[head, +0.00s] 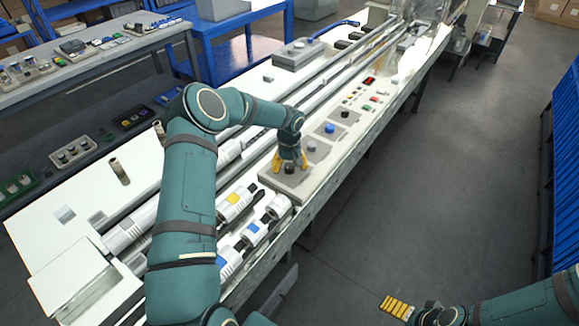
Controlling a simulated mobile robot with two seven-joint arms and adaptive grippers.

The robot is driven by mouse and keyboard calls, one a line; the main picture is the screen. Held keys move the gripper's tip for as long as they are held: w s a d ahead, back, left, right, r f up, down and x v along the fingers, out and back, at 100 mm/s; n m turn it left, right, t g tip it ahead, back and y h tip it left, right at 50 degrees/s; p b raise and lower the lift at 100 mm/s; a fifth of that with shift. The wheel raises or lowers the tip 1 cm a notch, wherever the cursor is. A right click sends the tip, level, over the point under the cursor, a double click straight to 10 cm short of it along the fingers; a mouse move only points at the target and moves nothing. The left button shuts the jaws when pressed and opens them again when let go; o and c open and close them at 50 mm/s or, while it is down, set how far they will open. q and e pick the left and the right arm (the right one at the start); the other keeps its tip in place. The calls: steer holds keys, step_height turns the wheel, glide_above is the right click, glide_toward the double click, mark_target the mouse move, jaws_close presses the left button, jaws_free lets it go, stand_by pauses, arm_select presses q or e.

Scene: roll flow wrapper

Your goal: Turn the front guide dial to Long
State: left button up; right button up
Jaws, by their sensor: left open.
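A dark dial (290,169) stands on a grey plate at the near end of the machine's control strip. My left gripper (290,162) points down over this dial, its yellow fingertips open on either side of it. I cannot tell whether the fingers touch the dial. The dial's markings, including any "Long" label, are too small to read. Farther along the strip are a grey-blue knob (312,146), a blue knob (329,128) and a black knob (345,114). My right gripper (396,306) is low at the bottom right, away from the machine; its finger gap cannot be made out.
White cylinders with yellow and blue bands (235,203) lie on the machine just left of the dial plate. Small buttons and a red display (369,81) sit farther up the strip. The floor (430,190) right of the machine is clear, up to a blue rack (566,150).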

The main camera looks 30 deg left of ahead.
arm_select(q)
jaws_close()
steer(key=shift+m, duration=0.5)
steer(key=shift+m+b, duration=0.55)
steer(key=shift+m, duration=0.45)
steer(key=m, duration=0.2)
steer(key=shift+m, duration=0.3)
steer(key=m+b, duration=0.1)
steer(key=m, duration=0.5)
steer(key=shift+m, duration=0.3)
jaws_free()
